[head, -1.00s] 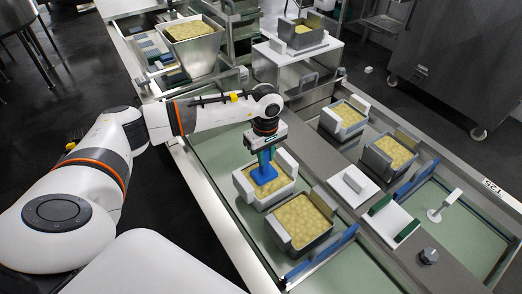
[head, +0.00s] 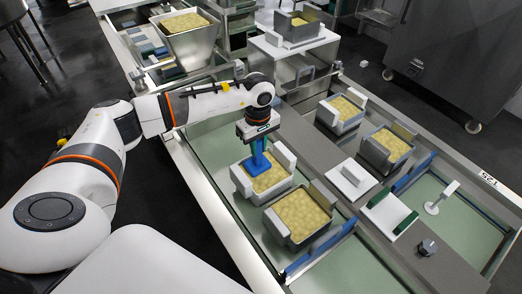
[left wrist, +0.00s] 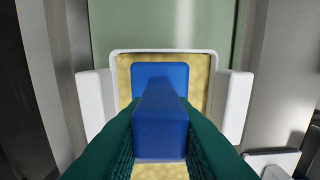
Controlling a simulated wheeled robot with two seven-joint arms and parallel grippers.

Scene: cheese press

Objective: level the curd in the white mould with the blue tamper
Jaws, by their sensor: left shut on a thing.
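The white mould (head: 243,184) stands on the green bed at the left of the press, filled with yellow curd (head: 276,178). It also shows in the left wrist view (left wrist: 235,105), with curd (left wrist: 201,75) around the tamper plate. The blue tamper (head: 257,163) is upright over the mould's far-left part. My left gripper (head: 256,138) is shut on its handle (left wrist: 160,120), with a green finger on each side. The tamper's plate lies over the curd; whether it touches is hard to tell. My right gripper is not in view.
A grey mould of curd (head: 300,217) stands close in front of the white mould. More filled moulds (head: 340,112) stand across the grey centre strip. A blue bar (head: 320,250) crosses the bed nearer. A steel hopper of curd (head: 190,40) stands at the back.

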